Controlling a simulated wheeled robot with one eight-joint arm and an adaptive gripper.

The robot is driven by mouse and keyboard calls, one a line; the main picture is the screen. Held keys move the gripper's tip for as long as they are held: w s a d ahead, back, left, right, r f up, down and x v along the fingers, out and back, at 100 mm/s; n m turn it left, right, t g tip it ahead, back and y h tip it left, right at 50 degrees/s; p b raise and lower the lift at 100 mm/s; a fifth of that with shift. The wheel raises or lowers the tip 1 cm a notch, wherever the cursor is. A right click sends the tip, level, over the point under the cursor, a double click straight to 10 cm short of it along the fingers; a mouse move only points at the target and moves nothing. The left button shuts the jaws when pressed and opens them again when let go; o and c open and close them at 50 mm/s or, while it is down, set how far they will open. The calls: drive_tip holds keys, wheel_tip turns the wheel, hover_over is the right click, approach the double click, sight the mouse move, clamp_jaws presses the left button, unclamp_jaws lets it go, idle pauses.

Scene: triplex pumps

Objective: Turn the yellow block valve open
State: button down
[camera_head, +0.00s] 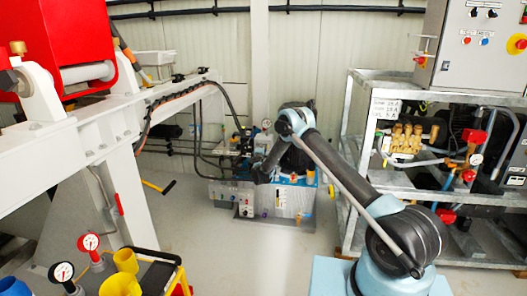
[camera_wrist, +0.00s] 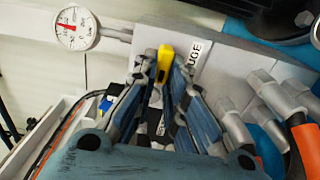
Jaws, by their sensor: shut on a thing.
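The yellow valve handle (camera_wrist: 165,60) stands between my gripper's fingertips in the wrist view, in front of a grey panel. My gripper (camera_wrist: 162,72) is shut on it, with a blue-padded finger on each side. The fingers hide the lower part of the handle and the valve body. In the head view my arm reaches over to the small pump unit (camera_head: 275,200) at the back centre. The gripper and the valve are too small and dark to make out there.
A white dial gauge (camera_wrist: 73,27) sits left of the handle, and a label (camera_wrist: 198,55) ending in "UGE" is right of it. Metal fittings (camera_wrist: 265,90) and an orange-and-black hose crowd the right. A white beam frame (camera_head: 95,140) and a grey pump rack (camera_head: 350,160) flank open floor.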

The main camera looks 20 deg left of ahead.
drive_tip(key=shift+s+a, duration=0.1)
drive_tip(key=shift+a, duration=0.15)
drive_tip(key=c, duration=1.6)
unclamp_jaws()
drive_tip(key=shift+f, duration=0.15)
drive_tip(key=shift+c, duration=0.2)
drive_tip(key=shift+d, duration=0.1)
drive_tip(key=s+d, duration=0.1)
drive_tip(key=s, duration=1)
drive_tip(key=shift+s, duration=0.4)
